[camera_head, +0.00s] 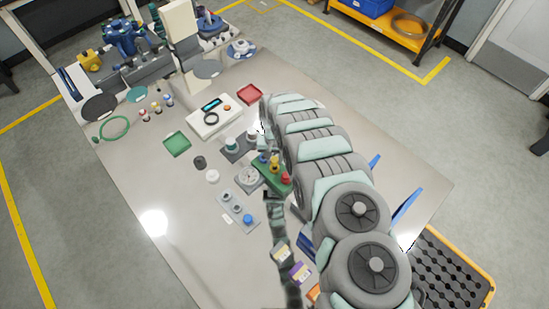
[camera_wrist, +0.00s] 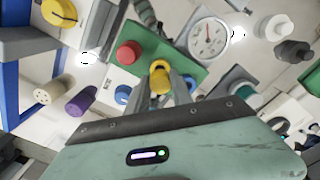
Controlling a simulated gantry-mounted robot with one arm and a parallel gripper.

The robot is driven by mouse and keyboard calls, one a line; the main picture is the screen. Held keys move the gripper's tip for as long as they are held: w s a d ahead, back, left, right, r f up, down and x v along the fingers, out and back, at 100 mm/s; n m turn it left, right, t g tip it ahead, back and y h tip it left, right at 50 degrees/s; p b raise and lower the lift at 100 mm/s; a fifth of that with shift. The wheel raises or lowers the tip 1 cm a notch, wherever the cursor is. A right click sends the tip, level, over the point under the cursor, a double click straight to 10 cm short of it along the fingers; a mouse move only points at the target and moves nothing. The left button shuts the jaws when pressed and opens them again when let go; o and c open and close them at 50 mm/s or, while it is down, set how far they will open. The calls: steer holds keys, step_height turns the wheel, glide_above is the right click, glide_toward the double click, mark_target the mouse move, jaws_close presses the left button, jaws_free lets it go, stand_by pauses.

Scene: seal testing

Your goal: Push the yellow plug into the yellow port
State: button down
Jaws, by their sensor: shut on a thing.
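In the wrist view my gripper (camera_wrist: 167,88) has its two grey fingers closed around a yellow cylindrical piece (camera_wrist: 160,77), which I take as the yellow plug. It is over the green board (camera_wrist: 150,48), between a red round piece (camera_wrist: 129,53) and a blue one (camera_wrist: 191,83) partly behind a finger. In the head view the board (camera_head: 266,177) carries blue, yellow (camera_head: 275,164) and red pieces in a row. The yellow port is hidden under the plug and fingers, so I cannot tell how deep the plug sits. My arm hides the fingers in the head view.
A round gauge (camera_head: 248,177) stands beside the board, also in the wrist view (camera_wrist: 208,37). A grey block with a blue knob (camera_head: 248,218) is nearby. Purple (camera_wrist: 80,100) and beige (camera_wrist: 48,92) pieces stand at wrist-view left. The table's left front is clear.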

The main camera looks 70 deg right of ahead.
mark_target(275, 160)
steer(key=shift+f+b, duration=0.85)
steer(key=shift+f, duration=0.9)
steer(key=c, duration=1)
jaws_free()
steer(key=shift+c, duration=0.2)
step_height(275, 160, up, 7)
steer(key=p, duration=0.5)
steer(key=shift+r, duration=0.15)
